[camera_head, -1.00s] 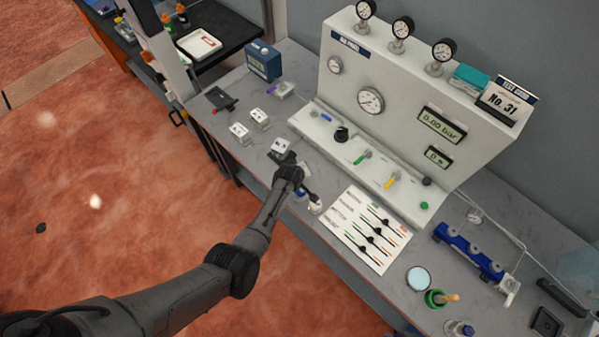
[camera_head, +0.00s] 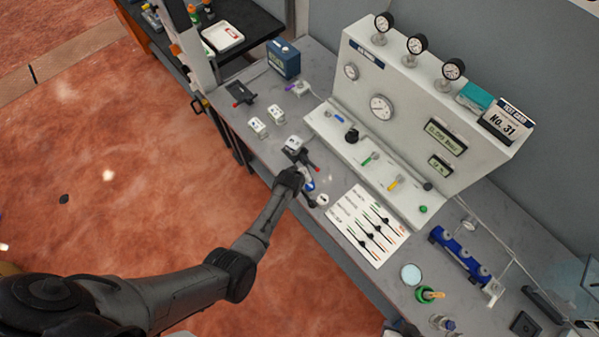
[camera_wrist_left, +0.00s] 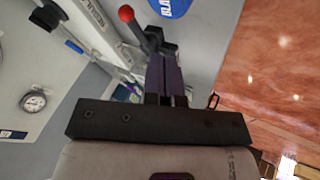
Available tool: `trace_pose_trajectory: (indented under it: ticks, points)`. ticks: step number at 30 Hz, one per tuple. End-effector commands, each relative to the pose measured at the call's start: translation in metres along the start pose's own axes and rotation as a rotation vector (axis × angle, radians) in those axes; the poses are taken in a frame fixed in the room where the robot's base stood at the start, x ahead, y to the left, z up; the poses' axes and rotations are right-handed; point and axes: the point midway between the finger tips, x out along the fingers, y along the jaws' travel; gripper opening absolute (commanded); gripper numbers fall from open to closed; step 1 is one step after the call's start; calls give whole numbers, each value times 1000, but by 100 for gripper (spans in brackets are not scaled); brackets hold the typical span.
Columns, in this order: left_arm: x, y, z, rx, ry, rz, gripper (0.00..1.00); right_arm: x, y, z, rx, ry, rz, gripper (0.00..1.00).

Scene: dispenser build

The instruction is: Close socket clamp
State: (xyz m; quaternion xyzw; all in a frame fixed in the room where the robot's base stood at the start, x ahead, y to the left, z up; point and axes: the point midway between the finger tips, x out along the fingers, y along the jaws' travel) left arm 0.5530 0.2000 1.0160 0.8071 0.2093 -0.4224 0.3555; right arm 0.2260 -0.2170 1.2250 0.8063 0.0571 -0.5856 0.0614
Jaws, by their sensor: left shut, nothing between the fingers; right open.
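A dark clamp lever with a red ball tip (camera_head: 316,168) stands near the table's front edge; the red ball (camera_wrist_left: 126,14) also shows in the left wrist view. In the head view the left wrist partly hides the clamp, so the lever's exact angle is unclear. I cannot make out my right gripper in either view.
Small white blocks (camera_head: 258,128) sit left of the clamp. The panel console (camera_head: 375,160) rises behind. A printed sheet with sliders (camera_head: 367,226) lies to the right. A blue rack (camera_head: 462,255) and a green cup (camera_head: 428,295) stand farther right.

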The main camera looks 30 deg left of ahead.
Motion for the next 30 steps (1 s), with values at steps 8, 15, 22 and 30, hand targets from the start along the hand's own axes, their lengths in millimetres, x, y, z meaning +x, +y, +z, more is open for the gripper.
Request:
trace_pose_trajectory:
  ticks: [8,15,22,30]
  points:
    - [-28,2,3,-1,-1,1,0,3,-1,2,3,-3,-2,43]
    - [-43,4,5,1,-1,0,0,3,-1,2,2,-3,-2,43]
    - [-47,4,5,1,-2,-1,0,2,1,2,-2,-3,2,43]
    - [-47,4,4,1,-2,-1,0,2,2,2,-7,-3,5,43]
